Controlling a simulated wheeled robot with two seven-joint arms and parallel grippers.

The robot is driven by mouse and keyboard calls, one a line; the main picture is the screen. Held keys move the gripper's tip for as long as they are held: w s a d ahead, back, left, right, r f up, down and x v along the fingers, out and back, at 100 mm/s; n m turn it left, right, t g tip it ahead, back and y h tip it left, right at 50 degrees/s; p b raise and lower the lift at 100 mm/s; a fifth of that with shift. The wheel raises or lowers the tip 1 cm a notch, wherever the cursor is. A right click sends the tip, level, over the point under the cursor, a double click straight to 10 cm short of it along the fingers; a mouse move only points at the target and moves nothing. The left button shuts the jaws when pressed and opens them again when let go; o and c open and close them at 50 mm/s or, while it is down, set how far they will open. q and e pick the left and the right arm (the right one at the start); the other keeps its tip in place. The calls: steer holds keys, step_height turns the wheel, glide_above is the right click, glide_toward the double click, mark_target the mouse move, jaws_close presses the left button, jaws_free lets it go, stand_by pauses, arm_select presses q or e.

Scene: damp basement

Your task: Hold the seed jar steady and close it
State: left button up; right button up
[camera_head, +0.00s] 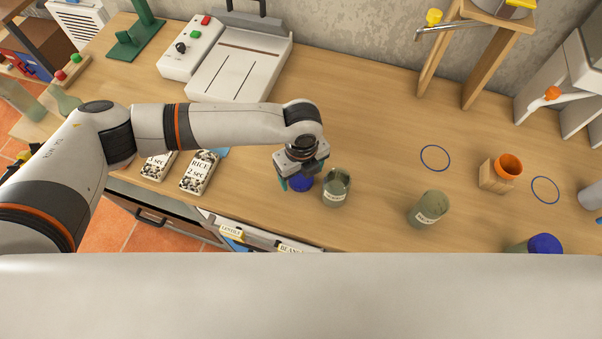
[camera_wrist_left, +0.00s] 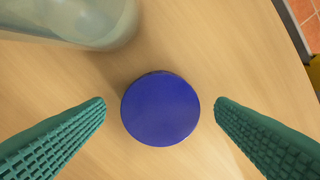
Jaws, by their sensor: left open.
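A round blue lid (camera_head: 302,184) lies flat on the wooden worktop; in the left wrist view the lid (camera_wrist_left: 160,110) sits between the fingertips. My left gripper (camera_head: 297,177) is open above the lid, one finger on either side, with gaps to both. A greenish glass jar (camera_head: 336,188) with a pale label stands open and upright just right of the lid; part of it shows at the upper left of the wrist view (camera_wrist_left: 95,22). A second greenish labelled jar (camera_head: 429,209) stands farther right. I cannot tell which is the seed jar. My right gripper is out of view.
A blue-capped jar (camera_head: 541,244) is at the front right edge. An orange cup in a wooden block (camera_head: 497,176) stands between two blue rings. The middle worktop is clear.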

mark_target(301, 177)
arm_select(q)
steer(key=shift+f, duration=0.4)
steer(key=c, duration=1.1)
steer(key=shift+o, duration=0.2)
step_height(301, 177, up, 10)
steer(key=b, duration=0.2)
